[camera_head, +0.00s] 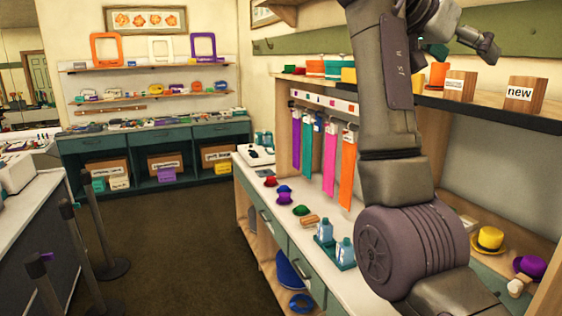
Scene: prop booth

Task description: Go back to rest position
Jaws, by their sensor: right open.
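My right arm rises through the right half of the head view, in front of the counter and shelf. My right gripper (486,44) is at the top right, high in front of the green wall rail and above the shelf with hats. It is small and partly turned away, but it looks open, with nothing seen in it. My left arm and left gripper are not in view.
A white counter (284,226) with small hats and blue bottles (345,252) runs along the right. Colored ties (330,160) hang above it. A wooden "new" block (524,95) stands on the shelf. Barrier posts (97,235) stand left. Brown floor between is clear.

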